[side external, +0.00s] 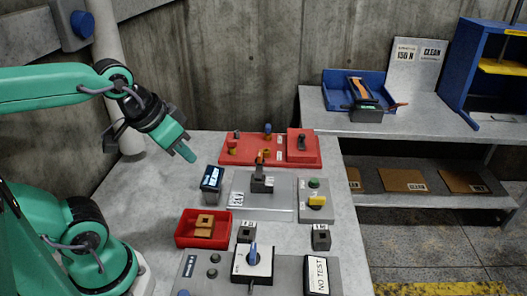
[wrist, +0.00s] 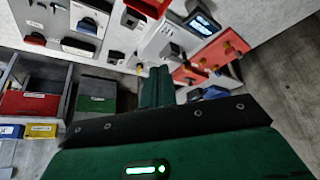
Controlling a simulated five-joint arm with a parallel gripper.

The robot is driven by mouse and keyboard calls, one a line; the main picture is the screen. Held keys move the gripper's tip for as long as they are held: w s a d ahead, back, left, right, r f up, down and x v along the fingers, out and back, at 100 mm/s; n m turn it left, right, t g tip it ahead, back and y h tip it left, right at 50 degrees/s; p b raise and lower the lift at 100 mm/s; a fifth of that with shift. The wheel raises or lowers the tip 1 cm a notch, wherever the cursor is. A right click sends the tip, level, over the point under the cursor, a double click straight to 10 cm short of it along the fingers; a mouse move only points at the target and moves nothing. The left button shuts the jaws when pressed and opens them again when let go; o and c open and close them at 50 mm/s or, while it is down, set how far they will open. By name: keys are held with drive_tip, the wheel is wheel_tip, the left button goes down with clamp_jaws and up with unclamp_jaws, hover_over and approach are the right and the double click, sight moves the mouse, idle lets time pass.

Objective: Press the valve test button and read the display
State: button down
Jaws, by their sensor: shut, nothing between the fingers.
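My gripper (side external: 187,154) is shut and empty. It is in the air above the back left of the grey bench, angled down to the right, and touches nothing. In the wrist view its closed fingers (wrist: 157,86) point toward the bench. A small dark display (side external: 212,178) with a lit screen stands below and right of the gripper; its glowing screen also shows in the wrist view (wrist: 202,22), but I cannot read it. A green button (side external: 314,183) sits on a grey box behind a yellow knob (side external: 317,202). I cannot tell which control is the valve test button.
A red panel (side external: 240,150) with fittings lies at the back. A red tray (side external: 186,240) holds orange-brown blocks. A blue-handled selector (side external: 253,257) and a "NO TEST" sign (side external: 319,276) stand in front. The bench's left part (side external: 150,200) is clear.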

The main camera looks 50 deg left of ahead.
drive_tip(key=w, duration=0.1)
drive_tip(key=n+t+h, duration=0.1)
drive_tip(key=n+t, duration=0.3)
drive_tip(key=n, duration=0.4)
hover_over(311, 182)
wheel_tip(311, 182, down, 10)
drive_tip(key=shift+d+f, duration=0.15)
drive_tip(key=shift+d, duration=0.05)
drive_tip(key=shift+f, duration=0.2)
drive_tip(key=shift+f, duration=4.2)
drive_tip(key=shift+f, duration=0.25)
drive_tip(key=shift+a+f, duration=0.1)
drive_tip(key=shift+f, duration=0.1)
